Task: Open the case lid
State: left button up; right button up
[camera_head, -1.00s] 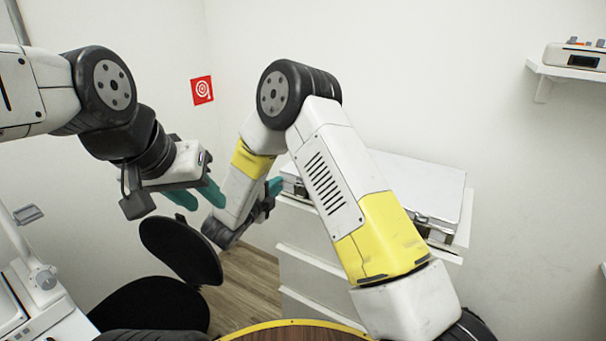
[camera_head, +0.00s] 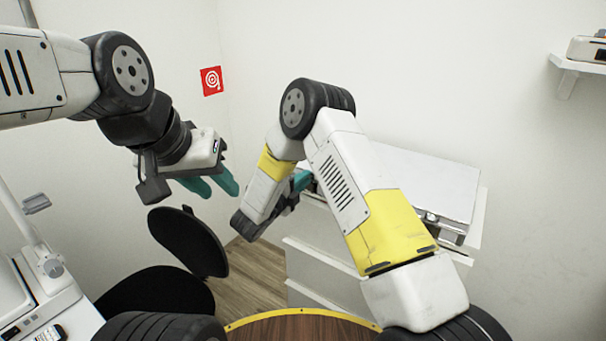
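The case (camera_head: 428,185) is a flat, silver-white box lying on a white drawer cabinet (camera_head: 318,262) at the right. Its lid looks shut, and dark latches show along its front edge. My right arm crosses in front of the case and hides its left and front parts. My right gripper (camera_head: 300,182) is beside the case's left end, with a teal finger showing; its other finger is hidden, and I cannot tell if it touches the case. My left gripper (camera_head: 213,184) hangs in the air further left, empty, its two teal fingers apart.
A black chair (camera_head: 188,241) stands below my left gripper. A white desk (camera_head: 45,300) with a device is at the lower left. A wall shelf (camera_head: 578,64) with a device is at the upper right.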

grip_shut()
dwell(1.4)
